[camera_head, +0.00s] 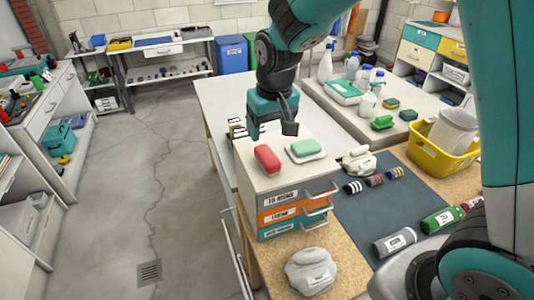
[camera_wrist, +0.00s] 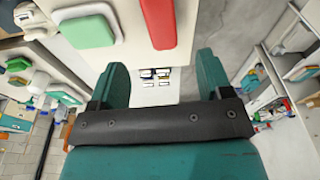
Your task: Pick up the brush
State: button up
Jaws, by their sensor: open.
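A red oblong block (camera_head: 267,159) lies on the white top of a small drawer unit (camera_head: 258,183). Beside it on the right is a green-topped pad with a white base (camera_head: 306,149). Either could be the brush; no bristles show, so I cannot tell which. My gripper (camera_head: 271,130) is open and empty above the unit's back edge, behind both. In the wrist view the red block (camera_wrist: 158,20) is at the top, ahead of my open fingers (camera_wrist: 162,76), and the green pad (camera_wrist: 86,28) is to its left. Neither is between the fingers.
The drawer unit has orange and teal drawers with handles facing the front. A grey cloth-like bundle (camera_head: 311,271) lies in front of it. Bottles, rolls and a yellow basket (camera_head: 440,151) stand to the right. Spray bottles (camera_head: 367,104) stand behind. The floor at left is open.

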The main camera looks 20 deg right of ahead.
aim_at(267, 155)
jog(key=f, duration=0.3)
jog(key=f+p, duration=0.1)
jog(key=shift+w+f, duration=0.3)
jog(key=shift+f, duration=0.1)
jog(key=shift+w+a+f+p, duration=0.15)
jog(key=shift+f+p, duration=0.55)
jog(key=shift+f, duration=0.6)
jog(key=shift+w+a+f+p, duration=0.15)
jog(key=shift+f+p, duration=0.5)
jog(key=shift+f, duration=0.65)
jog(key=shift+d, duration=0.1)
jog(key=c, duration=1)
